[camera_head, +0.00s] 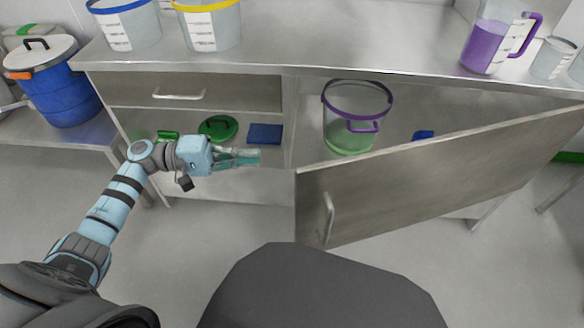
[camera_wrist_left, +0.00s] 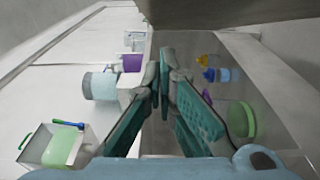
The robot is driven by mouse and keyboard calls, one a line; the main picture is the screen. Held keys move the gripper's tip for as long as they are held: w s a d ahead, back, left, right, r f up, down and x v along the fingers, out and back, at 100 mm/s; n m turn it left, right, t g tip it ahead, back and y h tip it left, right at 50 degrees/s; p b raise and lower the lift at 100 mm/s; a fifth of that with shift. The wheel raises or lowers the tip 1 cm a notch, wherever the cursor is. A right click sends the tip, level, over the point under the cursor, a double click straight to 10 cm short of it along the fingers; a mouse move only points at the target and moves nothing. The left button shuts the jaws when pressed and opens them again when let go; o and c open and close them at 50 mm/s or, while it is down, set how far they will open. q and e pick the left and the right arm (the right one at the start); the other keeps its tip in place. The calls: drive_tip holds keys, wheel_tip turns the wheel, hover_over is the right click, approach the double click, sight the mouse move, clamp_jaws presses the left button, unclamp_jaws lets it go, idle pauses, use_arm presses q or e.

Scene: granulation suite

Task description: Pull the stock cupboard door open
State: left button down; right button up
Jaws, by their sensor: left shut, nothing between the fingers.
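The stock cupboard door (camera_head: 430,180) stands part way open, its free edge swung out toward me and its far end at the right. Its bar handle (camera_head: 328,218) is on the front face near the free edge. My left gripper (camera_head: 257,157) is shut and empty, left of the door's free edge and apart from the handle. It points right, in front of the open shelf. In the left wrist view the closed fingers (camera_wrist_left: 163,75) show with nothing between them. My right gripper is not in view.
Inside the cupboard stands a clear bucket with a purple rim (camera_head: 357,118). The left bay has a drawer (camera_head: 178,94) above a shelf with a green lid (camera_head: 218,128) and blue box (camera_head: 265,134). Containers, including a purple-filled jug (camera_head: 487,45), stand on the worktop (camera_head: 330,40).

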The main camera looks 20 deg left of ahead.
use_arm(q)
drive_tip(key=d+b, duration=0.1)
drive_tip(key=d, duration=0.9)
drive_tip(key=shift+s, duration=0.15)
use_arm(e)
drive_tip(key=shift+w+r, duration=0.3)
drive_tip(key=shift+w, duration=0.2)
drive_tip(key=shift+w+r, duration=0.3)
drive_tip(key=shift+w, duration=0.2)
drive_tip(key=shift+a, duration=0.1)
